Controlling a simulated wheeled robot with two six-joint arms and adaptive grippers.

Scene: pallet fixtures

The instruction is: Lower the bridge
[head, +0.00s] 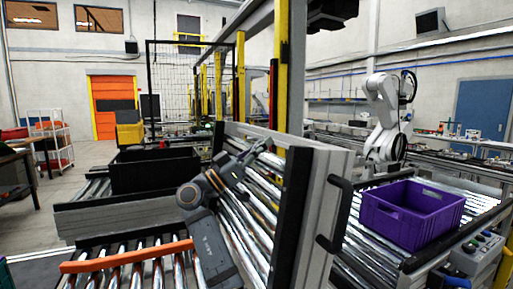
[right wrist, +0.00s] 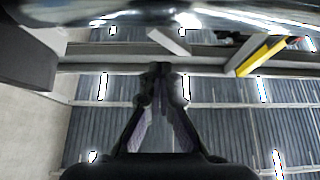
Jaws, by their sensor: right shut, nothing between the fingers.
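The bridge (head: 318,170) is a grey-framed roller section with a black edge. It stands raised and steeply tilted in the middle of the head view, its shiny rollers facing left. Black handles (head: 333,212) stick out on its right side. My right gripper (head: 264,148) is near the upper part of the bridge, on its roller side. I cannot tell whether it touches the bridge. In the right wrist view its fingers (right wrist: 160,72) are together and empty, with a blurred shiny metal surface close beyond them. My left gripper is not in view.
A purple crate (head: 411,214) sits on the right conveyor, beside a button box (head: 476,254). A black crate (head: 155,170) sits on the left conveyor. An orange bar (head: 126,256) crosses the near rollers. A yellow post (head: 281,70) rises behind the bridge.

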